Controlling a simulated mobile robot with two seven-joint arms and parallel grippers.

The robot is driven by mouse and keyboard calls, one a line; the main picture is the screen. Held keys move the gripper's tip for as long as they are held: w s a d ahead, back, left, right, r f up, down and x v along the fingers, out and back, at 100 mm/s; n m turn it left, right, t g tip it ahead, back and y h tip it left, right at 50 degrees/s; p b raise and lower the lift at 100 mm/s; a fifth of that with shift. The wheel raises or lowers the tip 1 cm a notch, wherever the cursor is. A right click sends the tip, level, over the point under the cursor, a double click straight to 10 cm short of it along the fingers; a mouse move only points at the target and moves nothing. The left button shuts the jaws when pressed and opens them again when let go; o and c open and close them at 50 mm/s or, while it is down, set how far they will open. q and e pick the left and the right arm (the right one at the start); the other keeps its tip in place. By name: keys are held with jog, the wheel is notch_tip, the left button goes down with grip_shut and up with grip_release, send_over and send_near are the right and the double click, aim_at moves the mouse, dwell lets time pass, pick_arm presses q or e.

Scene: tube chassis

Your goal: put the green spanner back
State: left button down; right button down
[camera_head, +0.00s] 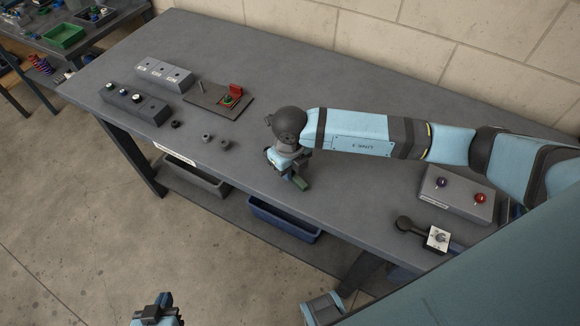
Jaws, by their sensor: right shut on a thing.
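My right gripper (287,170) is over the middle of the grey table, near its front edge, with its arm reaching in from the right. It is shut on the green spanner, of which only a short green piece (300,184) shows below the fingers. The rest of the spanner is hidden by the gripper, and I cannot tell whether it touches the table. My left gripper (157,307) is at the bottom edge of the view, in front of the table and away from the spanner. Its fingers are too unclear to show their opening.
On the table's left are two grey blocks (164,75) (132,104), a dark board (205,100) with a red and green fixture, and small dark round parts (224,145). A grey button box (457,192) and a white-topped switch (438,239) are at right. Bins (284,220) sit below.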

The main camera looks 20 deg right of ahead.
jog(key=shift+f+b, duration=0.3)
jog(key=shift+f, duration=0.2)
jog(key=c, duration=0.9)
grip_release()
jog(key=shift+c, duration=0.2)
notch_tip(320, 180, up, 14)
jog(key=shift+b, duration=0.4)
